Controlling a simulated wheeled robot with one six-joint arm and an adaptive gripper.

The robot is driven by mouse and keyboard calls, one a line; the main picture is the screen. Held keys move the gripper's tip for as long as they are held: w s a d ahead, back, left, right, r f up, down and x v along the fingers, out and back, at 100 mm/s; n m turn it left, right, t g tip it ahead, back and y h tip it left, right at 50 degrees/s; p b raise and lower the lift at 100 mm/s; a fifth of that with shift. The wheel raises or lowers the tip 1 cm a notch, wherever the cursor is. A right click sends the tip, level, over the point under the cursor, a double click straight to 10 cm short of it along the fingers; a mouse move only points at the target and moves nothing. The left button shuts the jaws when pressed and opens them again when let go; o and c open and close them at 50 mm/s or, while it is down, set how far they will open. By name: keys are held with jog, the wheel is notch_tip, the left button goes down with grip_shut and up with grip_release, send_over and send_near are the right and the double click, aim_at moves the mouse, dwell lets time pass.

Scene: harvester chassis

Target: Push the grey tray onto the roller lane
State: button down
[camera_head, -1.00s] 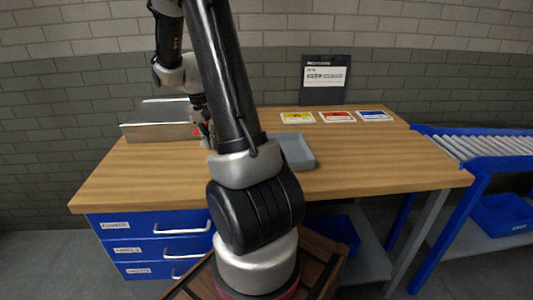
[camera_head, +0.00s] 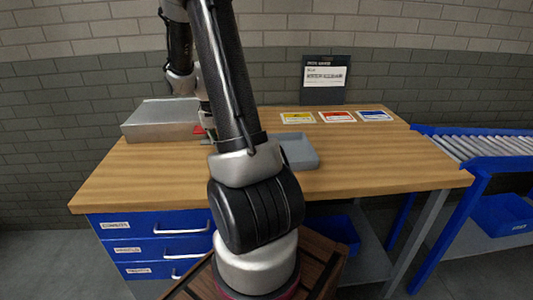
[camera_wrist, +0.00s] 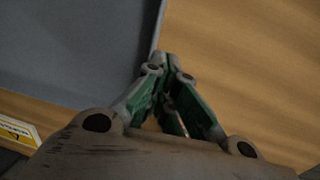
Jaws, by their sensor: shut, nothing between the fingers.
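The grey tray (camera_head: 301,151) lies on the wooden workbench, right of my arm, which hides its left part. In the wrist view the tray (camera_wrist: 75,45) fills the upper left, its rim running down beside my fingertips. My gripper (camera_wrist: 165,62) is shut and empty, with its tips at the tray's edge; they look to be touching it. In the head view my arm mostly hides the gripper. The roller lane (camera_head: 480,146), with pale rollers in a blue frame, stands at the bench's right end.
A silver metal box (camera_head: 155,122) stands on the bench's left, with a small red thing (camera_head: 199,129) by it. Yellow, red and blue cards (camera_head: 337,117) lie along the back, before a dark sign (camera_head: 325,80). The bench top (camera_head: 390,160) between tray and lane is clear.

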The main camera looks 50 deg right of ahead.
jog(key=shift+s+d+f, duration=0.2)
jog(key=shift+s+d, duration=2.8)
jog(key=shift+s, duration=0.35)
jog(key=shift+s+d+f, duration=0.25)
jog(key=shift+s+d, duration=2.7)
jog(key=shift+s, duration=0.45)
jog(key=shift+s+d+f, duration=0.2)
jog(key=shift+s+d, duration=2.8)
jog(key=shift+s, duration=0.35)
jog(key=shift+w+a, duration=1.45)
jog(key=shift+w, duration=0.25)
notch_tip(320, 180, up, 14)
